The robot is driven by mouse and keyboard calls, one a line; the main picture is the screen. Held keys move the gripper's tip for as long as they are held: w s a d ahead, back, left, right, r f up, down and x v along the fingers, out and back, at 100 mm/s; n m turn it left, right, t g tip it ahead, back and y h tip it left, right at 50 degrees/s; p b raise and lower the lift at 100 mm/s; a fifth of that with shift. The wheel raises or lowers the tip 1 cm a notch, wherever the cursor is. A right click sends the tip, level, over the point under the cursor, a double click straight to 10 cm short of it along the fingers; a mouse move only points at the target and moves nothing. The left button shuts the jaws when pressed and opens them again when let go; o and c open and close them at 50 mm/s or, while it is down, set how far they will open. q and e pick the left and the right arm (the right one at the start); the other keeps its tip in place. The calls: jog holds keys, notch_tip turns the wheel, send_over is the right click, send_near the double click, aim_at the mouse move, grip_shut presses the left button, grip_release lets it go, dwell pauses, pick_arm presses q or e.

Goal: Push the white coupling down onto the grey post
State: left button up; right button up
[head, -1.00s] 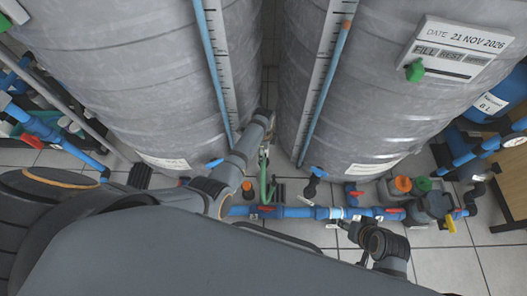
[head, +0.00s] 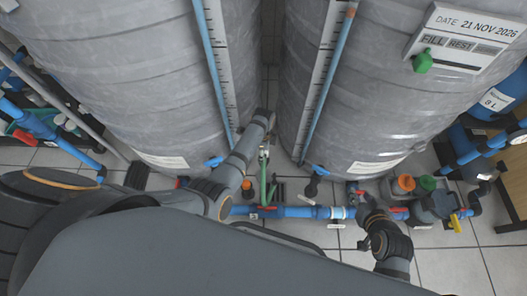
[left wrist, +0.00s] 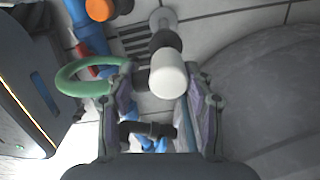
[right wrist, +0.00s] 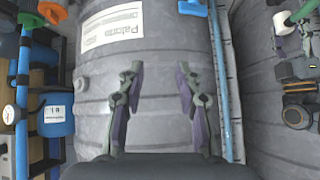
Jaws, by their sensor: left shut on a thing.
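The white coupling (left wrist: 168,82) is between the fingertips of my left gripper (left wrist: 160,80), which is shut on it. Beyond it, in line, are a dark sleeve (left wrist: 165,42) and a pale grey stem (left wrist: 162,18) with a round foot near the floor, apparently the grey post. I cannot tell how far the coupling is on it. A green hose loop (left wrist: 75,77) hangs beside the left finger. My left gripper (head: 263,148) is small and partly hidden in the head view. My right gripper (right wrist: 157,85) is open and empty, facing a tank.
Two big grey tanks (head: 110,75) stand behind. A blue pipe (head: 295,212) with red valve handles runs low in front of them. Orange (head: 403,183) and green caps are to the right. A floor grate (left wrist: 130,42) lies near the stem.

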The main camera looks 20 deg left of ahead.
pick_arm(q)
jog(key=shift+f, duration=0.35)
jog(key=shift+f+b, duration=0.25)
jog(key=shift+b, duration=0.3)
jog(key=shift+f+b, duration=0.35)
jog(key=shift+b, duration=0.1)
pick_arm(e)
jog(key=w+r+t, duration=0.4)
jog(key=r, duration=0.3)
jog(key=w+r+t, duration=0.4)
jog(key=w+r, duration=0.1)
jog(key=r, duration=0.3)
pick_arm(q)
jog(key=shift+f+b, duration=0.7)
jog(key=shift+b, duration=0.05)
pick_arm(e)
notch_tip(320, 180, up, 16)
jog(key=s+t, duration=0.1)
jog(key=t, duration=0.6)
jog(key=shift+s+d+f+n+y, duration=0.15)
jog(key=shift+s+d+n+y, duration=0.15)
jog(key=shift+s+d+n, duration=0.1)
jog(key=shift+w, duration=0.1)
pick_arm(q)
jog(key=shift+p, duration=0.35)
pick_arm(e)
jog(key=shift+r, duration=0.45)
